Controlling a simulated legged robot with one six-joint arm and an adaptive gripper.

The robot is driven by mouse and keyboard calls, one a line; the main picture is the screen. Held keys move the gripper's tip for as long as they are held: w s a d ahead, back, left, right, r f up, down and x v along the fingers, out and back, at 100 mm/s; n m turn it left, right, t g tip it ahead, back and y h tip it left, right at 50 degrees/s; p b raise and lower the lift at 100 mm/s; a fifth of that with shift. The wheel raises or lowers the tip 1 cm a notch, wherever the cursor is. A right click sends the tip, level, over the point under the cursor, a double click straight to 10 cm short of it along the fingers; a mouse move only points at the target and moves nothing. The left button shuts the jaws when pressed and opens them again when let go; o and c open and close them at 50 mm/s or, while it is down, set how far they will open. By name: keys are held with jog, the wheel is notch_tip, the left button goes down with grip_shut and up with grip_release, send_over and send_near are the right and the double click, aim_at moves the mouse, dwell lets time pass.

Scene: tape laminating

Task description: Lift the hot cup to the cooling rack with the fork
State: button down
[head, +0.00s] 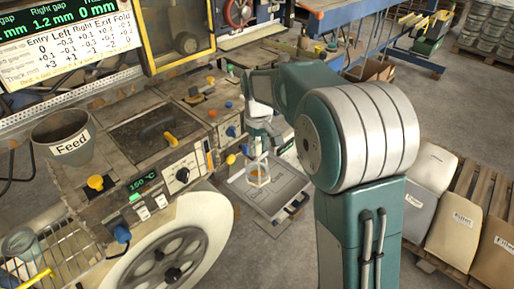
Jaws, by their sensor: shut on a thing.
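My gripper (258,140) is at the middle of the head view, pointing down and seen small, partly behind my arm. It is shut on a pale, thin, frame-like tool (258,166), which looks like the fork. The tool hangs over a flat grey plate (284,190). A brownish ring shows at its lower end; I cannot tell whether this is the cup. A wire rack (75,243), probably the cooling rack, is at the lower left. A grey cup-like vessel (20,243) stands at its left end. The fingertips are too small to make out.
The bench holds a grey Feed bucket (63,138), a dark hatch with a handle (157,128) and a control panel reading about 160 °C (145,183). A large wheel (160,262) is below. Sacks (463,222) lie on a pallet at the right.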

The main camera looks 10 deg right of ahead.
jog(key=shift+r, duration=0.1)
jog(key=s+d+r, duration=0.3)
jog(key=s+r, duration=0.2)
jog(key=shift+d+r, duration=0.3)
jog(key=shift+r, duration=0.1)
dwell(1.0)
jog(key=shift+w, duration=0.1)
jog(key=n, duration=0.5)
jog(key=r+n, duration=0.1)
jog(key=n, duration=0.2)
